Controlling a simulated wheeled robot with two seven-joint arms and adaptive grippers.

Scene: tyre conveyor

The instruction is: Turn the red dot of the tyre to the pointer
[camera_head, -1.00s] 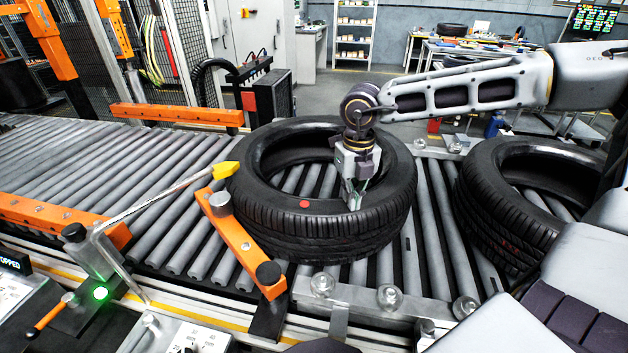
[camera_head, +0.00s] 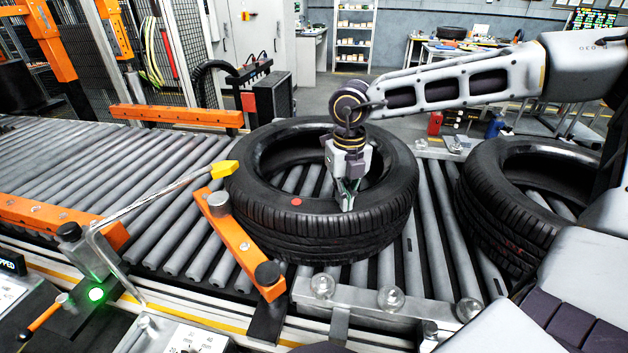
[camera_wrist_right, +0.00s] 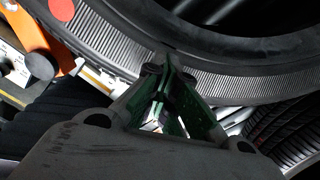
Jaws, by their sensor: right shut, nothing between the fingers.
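The black tyre (camera_head: 300,236) lies flat on the roller conveyor. Its red dot (camera_head: 296,202) is on the near side of the upper sidewall; it also shows at the top left of the right wrist view (camera_wrist_right: 62,9). The yellow-tipped pointer (camera_head: 224,170) reaches to the tyre's left edge, so the dot sits to the right of and nearer than the tip. My right gripper (camera_head: 347,208) is shut and empty, fingertips down at the tyre's near sidewall, right of the dot; in the wrist view the fingertips (camera_wrist_right: 172,62) overlap the sidewall, and contact is hard to tell. My left gripper is not in view.
An orange bar with round stops (camera_head: 240,240) stands against the tyre's left front. A second tyre (camera_head: 510,210) lies close on the right. Clear rollers (camera_head: 150,180) stretch to the left. A green lamp (camera_head: 96,294) is lit at the lower left.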

